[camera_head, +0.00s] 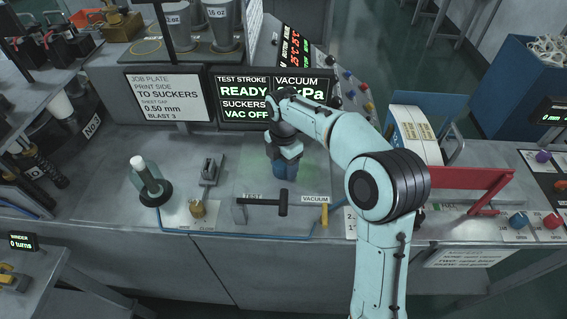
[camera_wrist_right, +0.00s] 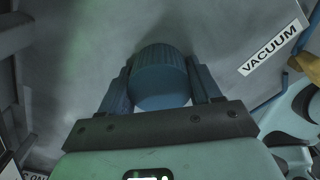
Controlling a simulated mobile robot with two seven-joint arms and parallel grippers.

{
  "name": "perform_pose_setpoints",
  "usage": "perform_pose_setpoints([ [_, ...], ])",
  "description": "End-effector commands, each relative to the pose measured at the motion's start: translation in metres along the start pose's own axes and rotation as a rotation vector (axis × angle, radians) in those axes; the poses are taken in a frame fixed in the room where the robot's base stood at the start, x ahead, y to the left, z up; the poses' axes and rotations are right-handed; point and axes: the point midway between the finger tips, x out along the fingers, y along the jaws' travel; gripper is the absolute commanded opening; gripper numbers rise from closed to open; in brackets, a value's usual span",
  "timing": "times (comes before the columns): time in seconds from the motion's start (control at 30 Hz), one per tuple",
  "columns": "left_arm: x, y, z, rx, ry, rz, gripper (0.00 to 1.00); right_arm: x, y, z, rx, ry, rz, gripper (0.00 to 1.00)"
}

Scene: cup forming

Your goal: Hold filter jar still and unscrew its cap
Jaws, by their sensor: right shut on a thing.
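My right gripper (camera_head: 287,172) points down over the bench in the head view. In the right wrist view its two blue-grey fingers (camera_wrist_right: 161,98) are shut on the sides of a round, ribbed blue cap (camera_wrist_right: 159,68), one finger on each side. I take this to be the cap of the filter jar. The jar body cannot be made out beneath it. In the head view the fingers and cap merge into one dark blue shape, so the cap is hard to tell apart there. My left gripper does not show in either view.
A black T-shaped handle (camera_head: 268,205) stands close in front of the gripper. A red bracket (camera_head: 470,178) is at right.

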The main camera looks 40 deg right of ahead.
Motion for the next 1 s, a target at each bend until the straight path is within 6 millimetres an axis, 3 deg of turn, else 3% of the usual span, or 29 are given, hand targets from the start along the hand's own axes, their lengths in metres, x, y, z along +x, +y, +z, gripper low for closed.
perform_pose_setpoints([
  [0.03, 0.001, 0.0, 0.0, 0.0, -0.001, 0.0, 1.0, 0.001, 0.0, 0.0, 0.0, 0.0, -0.001, 0.73],
  [0.1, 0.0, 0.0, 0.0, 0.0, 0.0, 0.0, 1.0, 0.001, 0.0, 0.0, 0.0, 0.0, -0.001, 0.89],
  [0.47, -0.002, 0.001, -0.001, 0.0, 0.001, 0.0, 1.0, -0.005, 0.0, 0.0, 0.0, 0.0, 0.0, 0.89],
  [1.0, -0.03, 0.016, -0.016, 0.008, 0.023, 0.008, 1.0, -0.108, 0.001, 0.0, 0.0, -0.001, 0.003, 0.89],
])
